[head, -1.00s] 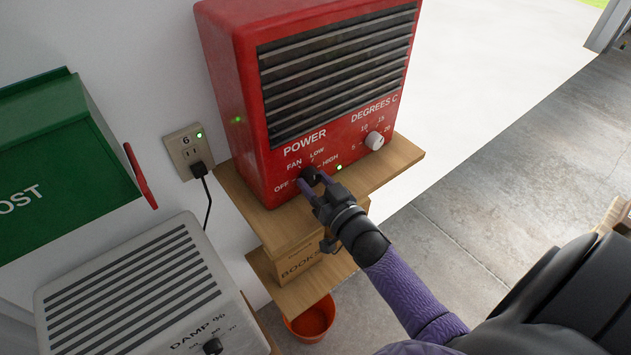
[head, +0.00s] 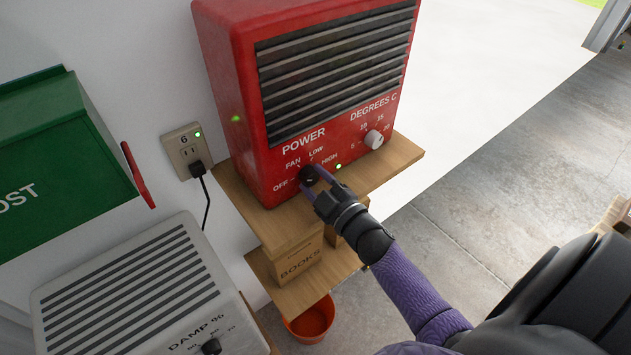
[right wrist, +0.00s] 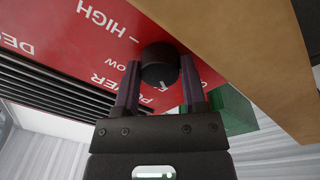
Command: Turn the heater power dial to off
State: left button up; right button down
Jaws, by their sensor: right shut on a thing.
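The red heater (head: 225,110) stands on a wooden shelf, with a POWER scale reading OFF, FAN, LOW, HIGH. Its black power dial (head: 308,176) is at the lower front. My right gripper (head: 314,175) is shut on this dial, one finger on each side. In the right wrist view the dial (right wrist: 160,64) sits between the fingers, and its white mark points to the lower right of that picture, away from HIGH. The fingers hide part of the scale there, so the exact setting is hard to read. My left gripper is not in view.
A white temperature knob (head: 374,139) is right of the dial. A lit green lamp (head: 338,166) is between them. The wooden shelf (head: 385,165) runs close under the dial. A grey dehumidifier (head: 125,290), a green box (head: 70,150) and a plugged outlet (head: 188,150) are left.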

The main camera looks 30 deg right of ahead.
jog(key=n, duration=0.3)
jog(key=shift+n, duration=0.3)
jog(key=shift+n+y+b, duration=0.3)
jog(key=shift+n, duration=0.9)
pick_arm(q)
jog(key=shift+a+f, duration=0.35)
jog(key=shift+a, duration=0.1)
pick_arm(e)
jog(key=shift+n, duration=0.4)
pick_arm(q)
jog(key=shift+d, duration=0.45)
pick_arm(e)
jog(key=shift+c, duration=1)
grip_release()
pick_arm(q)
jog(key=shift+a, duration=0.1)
pick_arm(e)
jog(key=shift+o, duration=0.3)
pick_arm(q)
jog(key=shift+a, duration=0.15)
